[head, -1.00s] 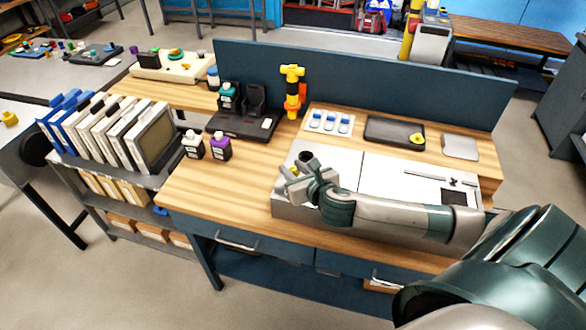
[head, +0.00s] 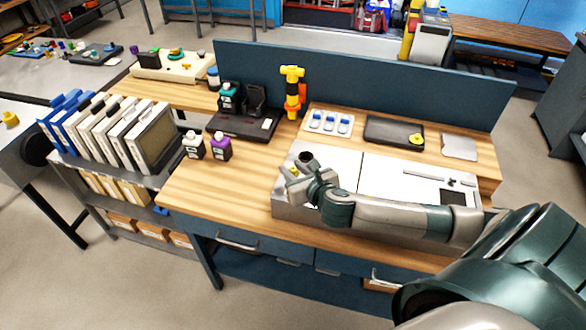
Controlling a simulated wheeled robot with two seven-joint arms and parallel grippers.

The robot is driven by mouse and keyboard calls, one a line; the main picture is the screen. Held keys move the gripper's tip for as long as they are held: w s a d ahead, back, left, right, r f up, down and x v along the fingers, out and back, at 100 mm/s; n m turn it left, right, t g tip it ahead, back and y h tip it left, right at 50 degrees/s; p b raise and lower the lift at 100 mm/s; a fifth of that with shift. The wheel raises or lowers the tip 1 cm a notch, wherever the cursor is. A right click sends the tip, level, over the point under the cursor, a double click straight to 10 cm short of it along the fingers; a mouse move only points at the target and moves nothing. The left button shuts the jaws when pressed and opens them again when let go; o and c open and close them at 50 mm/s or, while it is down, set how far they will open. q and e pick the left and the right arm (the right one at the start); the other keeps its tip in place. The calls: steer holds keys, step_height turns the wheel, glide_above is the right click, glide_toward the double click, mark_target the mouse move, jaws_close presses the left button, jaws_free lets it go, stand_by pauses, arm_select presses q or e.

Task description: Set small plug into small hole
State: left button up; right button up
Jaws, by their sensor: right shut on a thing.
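My right gripper (head: 286,178) is over the left end of a low white-topped metal box (head: 385,188) on the wooden bench, its arm coming in from the right. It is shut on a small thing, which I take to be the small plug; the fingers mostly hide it. A small yellow patch (head: 294,170) shows at the fingers; I cannot tell if it is part of the plug. A dark round opening or plug (head: 306,157) shows just behind the gripper on the box top. I cannot make out the small hole. My left gripper is not in view.
Behind the box are a card with blue-white pieces (head: 330,122), a dark tray (head: 394,131) and a yellow-orange tool (head: 292,92). White (head: 193,145) and purple (head: 221,147) bottles stand to the left. The bench's front left (head: 220,190) is clear.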

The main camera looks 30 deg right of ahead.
mark_target(295, 171)
stand_by(0.3)
steer(key=o, duration=0.7)
steer(key=shift+p+v, duration=1.75)
steer(key=shift+v, duration=0.95)
steer(key=v, duration=0.5)
steer(key=shift+s, duration=0.3)
